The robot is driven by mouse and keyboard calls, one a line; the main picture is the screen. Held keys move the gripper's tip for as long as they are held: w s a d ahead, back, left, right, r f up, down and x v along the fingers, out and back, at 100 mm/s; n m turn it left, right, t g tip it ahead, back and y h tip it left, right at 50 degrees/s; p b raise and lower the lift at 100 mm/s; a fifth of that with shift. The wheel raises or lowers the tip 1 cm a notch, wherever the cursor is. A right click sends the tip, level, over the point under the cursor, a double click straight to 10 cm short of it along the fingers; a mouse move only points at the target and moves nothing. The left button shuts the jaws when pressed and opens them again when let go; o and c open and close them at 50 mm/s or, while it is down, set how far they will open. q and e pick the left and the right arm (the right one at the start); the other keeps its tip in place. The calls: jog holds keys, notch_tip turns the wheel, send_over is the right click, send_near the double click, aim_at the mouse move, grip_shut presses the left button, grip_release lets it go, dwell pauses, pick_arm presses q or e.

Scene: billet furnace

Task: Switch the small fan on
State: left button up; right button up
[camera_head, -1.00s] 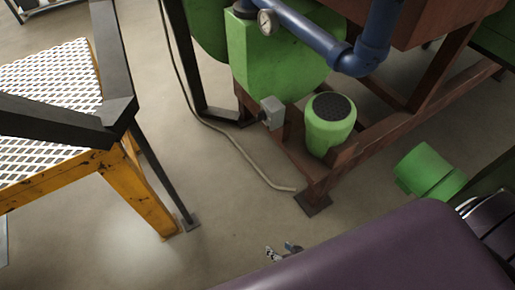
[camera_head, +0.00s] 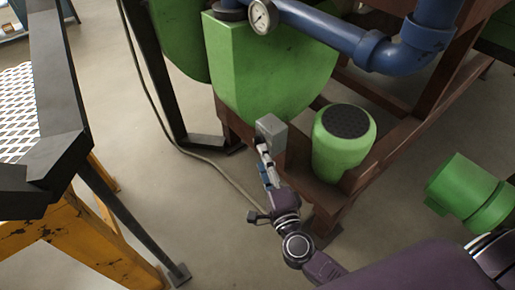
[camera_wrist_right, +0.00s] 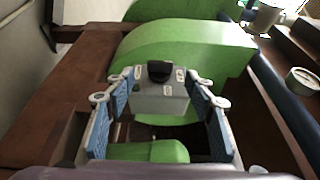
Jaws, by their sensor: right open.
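A small grey switch box (camera_head: 273,131) is mounted on the rusty frame beside a green cylinder with a dark perforated top (camera_head: 343,143), apparently the small fan's motor. In the right wrist view the box (camera_wrist_right: 158,98) shows a black knob (camera_wrist_right: 160,71) and small light labels on its face. My right gripper (camera_head: 264,158) reaches up to the box from below in the head view. In the wrist view the right gripper (camera_wrist_right: 160,100) is open, with a blue-padded finger on each side of the box; contact cannot be told. My left gripper is not in view.
A green housing (camera_head: 265,70) stands behind the box, with a blue pipe (camera_head: 330,38) and a gauge (camera_head: 262,16) above. Rusty beams (camera_head: 400,140) surround the green cylinder. A yellow platform leg (camera_head: 85,240) and dark rail stand at left. A cable crosses the otherwise clear floor between.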

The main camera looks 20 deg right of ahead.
aim_at(257, 143)
jog(key=w, duration=0.6)
jog(key=shift+d, duration=0.15)
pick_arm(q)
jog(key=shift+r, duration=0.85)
pick_arm(e)
jog(key=shift+c, duration=0.3)
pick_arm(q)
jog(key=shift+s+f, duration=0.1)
pick_arm(e)
jog(key=c, duration=1.1)
pick_arm(q)
jog(key=shift+b, duration=0.3)
